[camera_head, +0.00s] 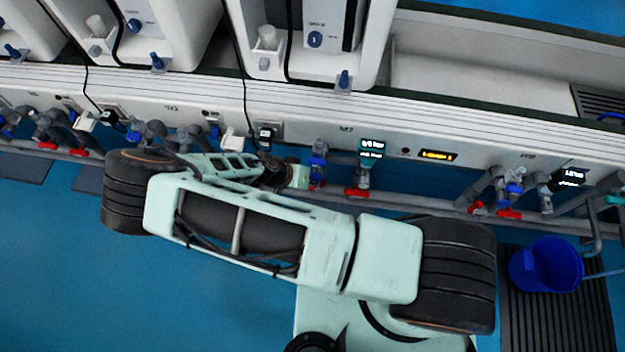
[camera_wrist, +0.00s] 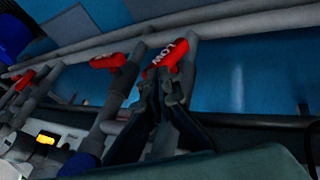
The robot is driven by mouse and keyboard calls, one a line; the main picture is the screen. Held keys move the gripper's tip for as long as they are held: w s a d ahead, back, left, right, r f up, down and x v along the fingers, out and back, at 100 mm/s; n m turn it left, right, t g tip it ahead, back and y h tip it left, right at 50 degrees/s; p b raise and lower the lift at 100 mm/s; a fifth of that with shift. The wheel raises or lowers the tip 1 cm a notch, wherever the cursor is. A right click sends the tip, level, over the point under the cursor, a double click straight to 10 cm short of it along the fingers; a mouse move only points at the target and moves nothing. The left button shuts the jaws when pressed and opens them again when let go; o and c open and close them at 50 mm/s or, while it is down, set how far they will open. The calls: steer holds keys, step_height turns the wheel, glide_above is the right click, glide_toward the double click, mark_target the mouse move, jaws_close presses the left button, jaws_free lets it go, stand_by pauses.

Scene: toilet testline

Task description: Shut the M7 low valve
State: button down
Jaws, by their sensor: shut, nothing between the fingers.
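The M7 low valve has a red handle (camera_wrist: 166,58) marked LOW, in the upper middle of the wrist view. It slants across its grey pipe; whether the valve is open or shut I cannot tell. My gripper (camera_wrist: 160,82) is shut and empty, with its dark fingertips right at the handle's near side. I cannot tell whether they touch it. In the head view my gripper (camera_head: 300,177) is at the pipes left of the M7 label (camera_head: 347,130), and partly hides the low valve there.
Another red handle (camera_head: 357,192) sits close by on the neighbouring M7 pipe and shows in the wrist view (camera_wrist: 108,61). A blue valve (camera_head: 318,160) is just above my gripper. Grey pipes run along the bench front. A blue bucket (camera_head: 546,265) stands at the right.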

steer(key=shift+a+f+b, duration=0.35)
steer(key=shift+a+b, duration=0.35)
steer(key=shift+w, duration=0.1)
